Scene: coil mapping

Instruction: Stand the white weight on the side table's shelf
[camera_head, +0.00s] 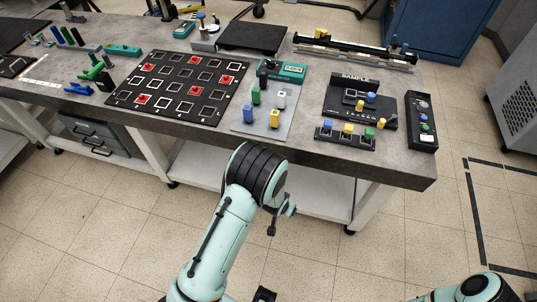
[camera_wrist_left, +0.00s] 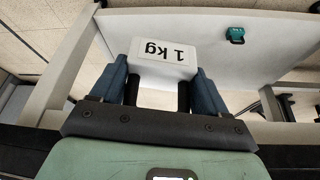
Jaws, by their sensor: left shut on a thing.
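The white weight (camera_wrist_left: 164,52), a block marked "1 kg", is between the two blue fingers of my left gripper (camera_wrist_left: 160,70) in the left wrist view. The gripper is shut on it, and the marking appears inverted in this view. Beyond it spreads a flat white shelf-like panel (camera_wrist_left: 225,55) with pale legs; I cannot tell whether the weight touches it. In the head view my left arm reaches up to the bench's front edge, and its gripper and the weight are hidden behind the arm. My right gripper is out of view; only part of that arm shows bottom right.
The grey bench (camera_head: 290,150) has a white lower shelf (camera_head: 317,195) and carries a black grid board (camera_head: 180,88), a sample stand (camera_head: 358,100) and colored blocks. A small teal item (camera_wrist_left: 236,34) shows near the white panel. A blue cabinet (camera_head: 440,40) stands behind. Tiled floor is clear in front.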

